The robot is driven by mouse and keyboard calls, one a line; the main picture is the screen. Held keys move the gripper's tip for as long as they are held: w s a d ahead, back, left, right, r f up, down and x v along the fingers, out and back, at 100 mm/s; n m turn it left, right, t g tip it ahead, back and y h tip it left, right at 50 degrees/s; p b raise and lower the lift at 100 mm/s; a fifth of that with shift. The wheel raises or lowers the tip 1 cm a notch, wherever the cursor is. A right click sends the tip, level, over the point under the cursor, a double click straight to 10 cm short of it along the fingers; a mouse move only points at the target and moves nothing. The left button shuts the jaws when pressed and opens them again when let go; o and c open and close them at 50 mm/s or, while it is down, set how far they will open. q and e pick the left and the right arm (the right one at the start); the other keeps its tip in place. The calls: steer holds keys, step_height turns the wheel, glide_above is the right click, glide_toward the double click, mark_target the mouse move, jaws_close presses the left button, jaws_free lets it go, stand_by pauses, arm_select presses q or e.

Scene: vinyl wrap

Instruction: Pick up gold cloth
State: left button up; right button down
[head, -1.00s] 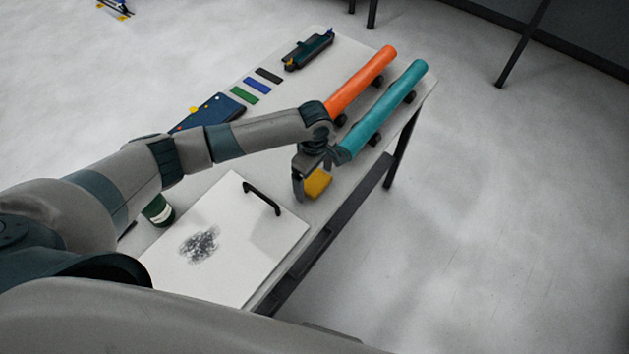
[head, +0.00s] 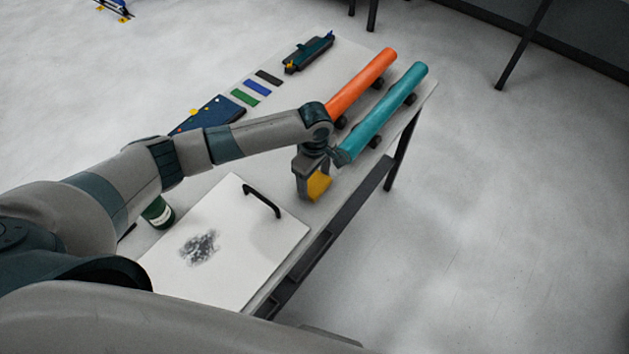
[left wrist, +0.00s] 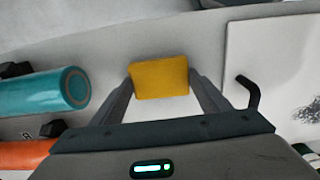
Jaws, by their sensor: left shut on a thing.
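The gold cloth (head: 319,184) is a small yellow block-like pad near the right edge of the table, between the teal roll and the white panel. My left gripper (head: 312,190) points down at it, with its fingers on either side. In the left wrist view the gold cloth (left wrist: 159,78) sits between the two fingertips of my left gripper (left wrist: 160,82), which is shut on it. Whether the cloth still touches the table is hard to tell. My right gripper is not in view.
An orange roll (head: 362,82) and a teal roll (head: 385,110) lie on dark supports beyond the gripper. A white panel (head: 235,265) with a black handle (head: 262,199) and a dark smudge lies nearer. A green bottle (head: 158,213) stands by my arm.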

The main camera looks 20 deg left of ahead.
mark_target(317, 183)
arm_select(q)
steer(key=shift+r+b, duration=0.3)
steer(key=shift+r, duration=0.4)
steer(key=shift+d+r+b, duration=0.15)
steer(key=shift+r+b, duration=0.15)
steer(key=shift+r, duration=0.3)
steer(key=shift+d+r+b, duration=0.15)
steer(key=shift+r+b, duration=0.1)
steer(key=shift+r, duration=0.35)
steer(key=d+r+b, duration=0.3)
steer(key=d+r, duration=0.4)
steer(key=d, duration=0.4)
steer(key=shift+s, duration=0.35)
